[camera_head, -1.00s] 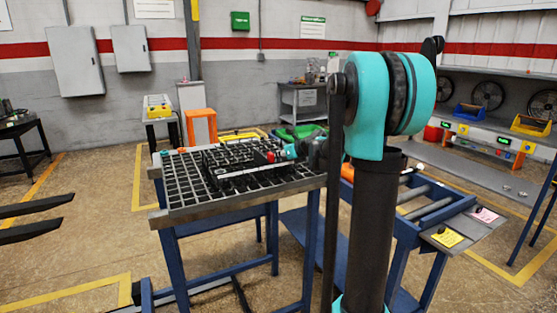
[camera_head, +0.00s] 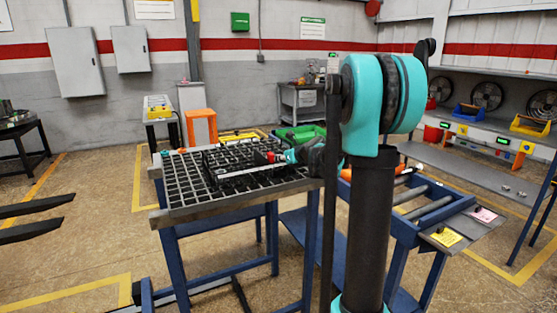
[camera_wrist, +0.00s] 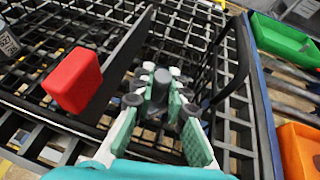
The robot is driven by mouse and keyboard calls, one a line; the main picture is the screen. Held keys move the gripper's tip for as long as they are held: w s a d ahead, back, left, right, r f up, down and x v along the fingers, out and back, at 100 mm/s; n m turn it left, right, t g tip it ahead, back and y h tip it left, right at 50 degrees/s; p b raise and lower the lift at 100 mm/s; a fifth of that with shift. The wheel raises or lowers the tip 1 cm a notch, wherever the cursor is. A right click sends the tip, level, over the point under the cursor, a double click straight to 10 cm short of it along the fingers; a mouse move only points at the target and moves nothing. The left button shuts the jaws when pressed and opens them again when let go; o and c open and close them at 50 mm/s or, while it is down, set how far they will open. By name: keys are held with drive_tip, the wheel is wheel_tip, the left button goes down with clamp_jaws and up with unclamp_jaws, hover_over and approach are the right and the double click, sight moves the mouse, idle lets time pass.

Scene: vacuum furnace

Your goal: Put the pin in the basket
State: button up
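The black lattice basket (camera_head: 215,178) stands on the grid-topped table (camera_head: 178,208) in the head view. Its bars and curved rim (camera_wrist: 240,62) surround my gripper in the wrist view. In the head view my gripper (camera_head: 284,156) is small at the basket's right side, and the pin cannot be made out.
A red block (camera_wrist: 74,80) is beside a dark bar, left of my gripper. A green bin (camera_wrist: 284,38) and an orange item (camera_wrist: 298,150) lie to the right. A blue roller stand (camera_head: 430,208) adjoins the table's right side.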

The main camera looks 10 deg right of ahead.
drive_tip(key=o, duration=0.4)
drive_tip(key=shift+s+f, duration=0.25)
drive_tip(key=shift+f, duration=0.2)
drive_tip(key=shift+c, duration=0.2)
drive_tip(key=shift+w+r, duration=0.1)
drive_tip(key=shift+r, duration=0.25)
drive_tip(key=r+v, duration=0.1)
drive_tip(key=v, duration=1.1)
drive_tip(key=s+a+f+n+g+h, duration=0.1)
drive_tip(key=s+a+f+n+g, duration=0.15)
drive_tip(key=s+f+n, duration=0.55)
drive_tip(key=s+a+f+n+g+h, duration=0.1)
drive_tip(key=s+a+f+n+g, duration=0.15)
drive_tip(key=s+f+n, duration=0.6)
drive_tip(key=s+d+f+n+g+h, duration=0.1)
drive_tip(key=s+d+f+n+h, duration=0.1)
drive_tip(key=s+f+n, duration=0.2)
drive_tip(key=s+d+f+n+g+h, duration=0.1)
drive_tip(key=s+f+n+h, duration=0.1)
drive_tip(key=s+f+n, duration=0.3)
drive_tip(key=s+n, duration=0.4)
drive_tip(key=s, duration=0.2)
drive_tip(key=shift+s+d+f+n, duration=0.2)
drive_tip(key=shift+d+f+n, duration=0.1)
drive_tip(key=shift+d+n, duration=0.1)
